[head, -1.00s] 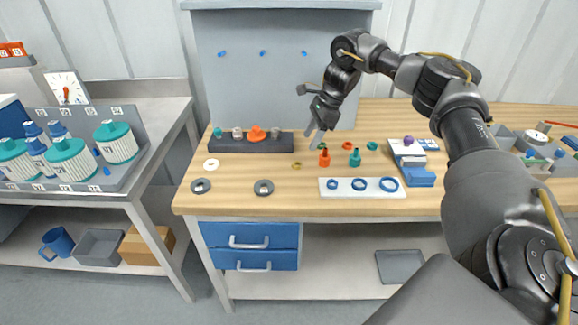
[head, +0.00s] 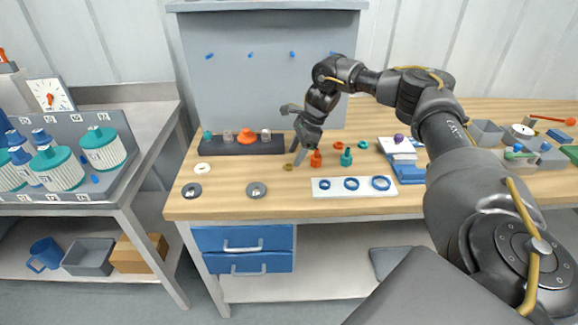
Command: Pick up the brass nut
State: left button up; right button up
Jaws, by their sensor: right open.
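The brass nut (head: 288,167) is a small yellow-brown ring lying on the wooden workbench (head: 228,180). It sits left of the orange fitting, in front of the dark rack. My right gripper (head: 299,155) reaches in from the right and points down, just behind and slightly right of the nut. Its pale fingers are open and empty, close to the nut; I cannot tell whether they touch it. My left gripper is out of view.
An orange fitting (head: 316,158) and a teal fitting (head: 346,157) stand close to the right of my gripper. A dark rack (head: 215,148) lies behind left. A white strip (head: 335,192) with blue rings lies in front.

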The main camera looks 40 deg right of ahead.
aim_at(289, 167)
jog(key=x, duration=0.3)
jog(key=shift+w+a+f, duration=0.1)
jog(key=shift+w+f, duration=0.1)
jog(key=c, duration=1.1)
jog(key=shift+o, duration=0.2)
